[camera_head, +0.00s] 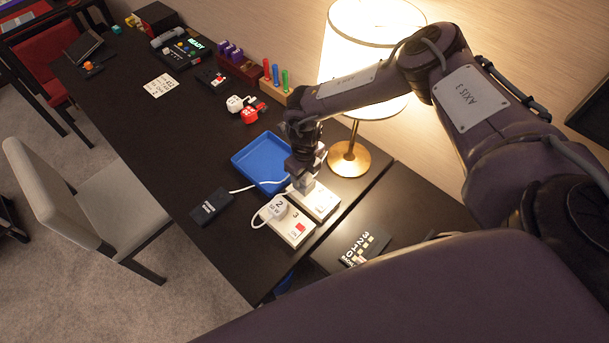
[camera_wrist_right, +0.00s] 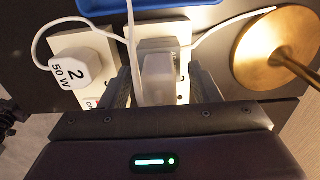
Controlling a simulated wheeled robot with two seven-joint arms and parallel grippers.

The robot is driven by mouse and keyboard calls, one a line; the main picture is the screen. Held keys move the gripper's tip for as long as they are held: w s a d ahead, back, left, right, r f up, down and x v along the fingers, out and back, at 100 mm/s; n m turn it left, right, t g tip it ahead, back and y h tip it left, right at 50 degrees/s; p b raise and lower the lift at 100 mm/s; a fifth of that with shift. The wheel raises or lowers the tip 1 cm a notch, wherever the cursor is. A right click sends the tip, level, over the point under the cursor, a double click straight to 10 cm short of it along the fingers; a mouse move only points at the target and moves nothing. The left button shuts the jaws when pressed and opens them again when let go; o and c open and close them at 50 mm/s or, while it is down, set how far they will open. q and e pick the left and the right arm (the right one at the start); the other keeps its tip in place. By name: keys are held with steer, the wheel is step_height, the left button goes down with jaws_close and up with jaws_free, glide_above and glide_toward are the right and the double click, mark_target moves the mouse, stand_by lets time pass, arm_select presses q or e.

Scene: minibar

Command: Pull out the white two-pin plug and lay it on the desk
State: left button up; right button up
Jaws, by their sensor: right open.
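Two white socket boxes stand side by side on the dark desk (camera_head: 140,130). A pale, blocky plug (camera_wrist_right: 160,75) sits in the right-hand socket box (camera_head: 322,207), its white cord running up the wrist picture. I take it for the white two-pin plug; its pins are hidden. My right gripper (camera_head: 305,178) is over this box, pointing down. In the wrist view its open fingers (camera_wrist_right: 162,88) stand on either side of the plug; I cannot tell whether they touch it. A rounder white plug (camera_wrist_right: 78,68) marked "2 50 W" is in the left-hand socket box (camera_head: 291,230).
A blue tray (camera_head: 244,158) lies just behind the boxes, and a lit lamp with a brass base (camera_head: 349,158) stands close on the right. A black adapter (camera_head: 211,206) lies left of the boxes. Bare desk shows left of the tray.

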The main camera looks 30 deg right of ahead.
stand_by(0.7)
jaws_close()
steer(key=shift+r, duration=0.1)
steer(key=shift+r+p, duration=2.55)
steer(key=shift+r, duration=0.4)
